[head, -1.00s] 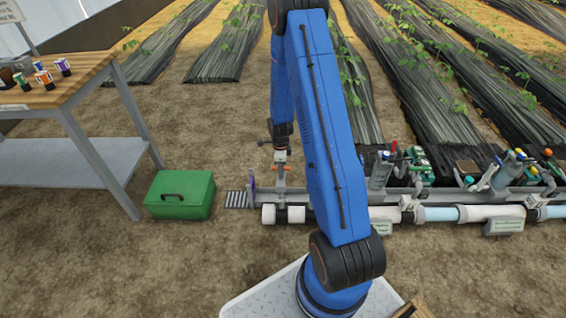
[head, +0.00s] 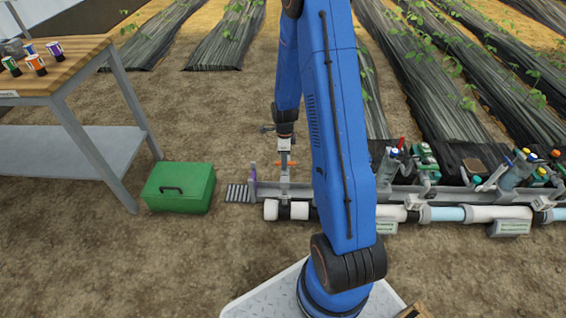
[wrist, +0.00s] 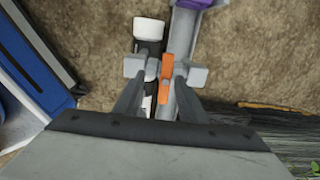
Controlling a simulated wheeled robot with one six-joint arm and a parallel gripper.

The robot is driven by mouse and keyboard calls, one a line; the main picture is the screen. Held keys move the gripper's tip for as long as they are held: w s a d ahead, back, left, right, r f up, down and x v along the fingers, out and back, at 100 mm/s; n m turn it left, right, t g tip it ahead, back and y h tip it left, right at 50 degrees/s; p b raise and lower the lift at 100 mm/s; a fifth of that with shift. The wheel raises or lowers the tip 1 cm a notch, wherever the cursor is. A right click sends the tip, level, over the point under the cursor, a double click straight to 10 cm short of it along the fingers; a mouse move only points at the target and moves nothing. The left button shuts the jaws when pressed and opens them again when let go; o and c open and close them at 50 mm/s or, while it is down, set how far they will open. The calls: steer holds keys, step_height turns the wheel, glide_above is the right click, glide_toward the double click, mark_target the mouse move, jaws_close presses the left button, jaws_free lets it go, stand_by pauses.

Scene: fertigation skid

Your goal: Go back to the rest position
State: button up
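My gripper (head: 285,160) points down at the left end of the pipe skid, close above a small orange handle (head: 292,163). In the wrist view, my gripper (wrist: 166,72) has its two fingers spread apart. The orange handle (wrist: 166,78) shows between them, with a visible gap on each side, and nothing is held. Below it run the grey rail (wrist: 183,60) and a pipe with a white end (wrist: 149,30). My blue arm hides part of the skid in the head view.
A green box (head: 179,187) stands on the soil left of the skid. A wooden-topped table (head: 75,62) with several small cans is at the left. Valves and bottles (head: 425,160) line the skid to the right. Bare soil (head: 225,120) lies behind the box.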

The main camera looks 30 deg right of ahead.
steer(key=shift+d, duration=0.2)
steer(key=shift+a+r, duration=0.1)
steer(key=shift+r, duration=0.3)
steer(key=s+a+r+n+t, duration=0.1)
steer(key=s+a+r+n, duration=0.25)
steer(key=r, duration=0.45)
steer(key=s+a+r+n, duration=0.2)
steer(key=r+n, duration=0.2)
steer(key=r, duration=0.5)
steer(key=s+a+r+n+t, duration=0.1)
steer(key=s+a+r+n, duration=0.25)
steer(key=r, duration=0.45)
steer(key=s+a+r+n+t, duration=0.1)
steer(key=s+a+r+n, duration=0.2)
steer(key=s+r+n, duration=0.3)
steer(key=s+a+r+n+t, duration=0.1)
steer(key=s+a+r+n, duration=0.2)
steer(key=s+r+n, duration=0.4)
steer(key=s, duration=0.7)
steer(key=shift+s+n+t, duration=0.35)
steer(key=shift+n+t, duration=0.05)
steer(key=shift+w+a, duration=0.1)
